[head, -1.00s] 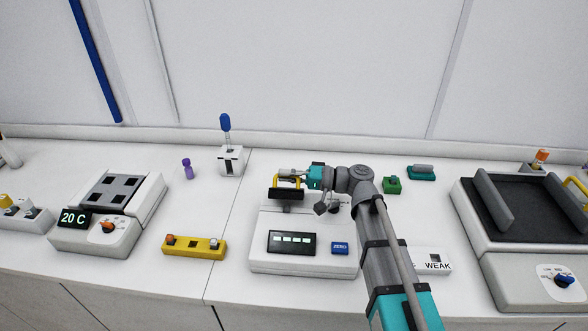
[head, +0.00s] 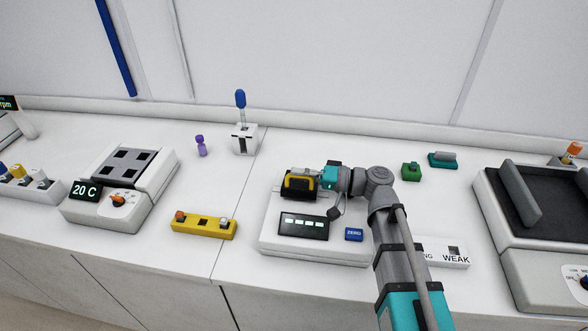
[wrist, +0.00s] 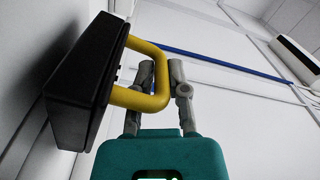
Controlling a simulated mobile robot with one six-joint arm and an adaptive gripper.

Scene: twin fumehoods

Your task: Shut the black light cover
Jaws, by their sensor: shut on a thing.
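The black light cover (head: 299,181) is a dark box with a yellow handle, on the rear of the white balance-like instrument (head: 284,252). In the wrist view the black cover (wrist: 85,82) stands at the left, with its yellow handle (wrist: 158,88) reaching towards my fingers. My gripper (head: 322,177) comes from the right in the head view. In the wrist view my gripper (wrist: 162,72) has its two grey fingers close together at the handle, shut on it. Whether the cover is fully seated is hidden by the handle and gripper.
The instrument's front has a lit display (head: 303,226) and a blue ZERO button (head: 354,235). A yellow rack (head: 204,232) is to the left, a green block (head: 411,172) to the right. A shaker (head: 546,205) stands at far right.

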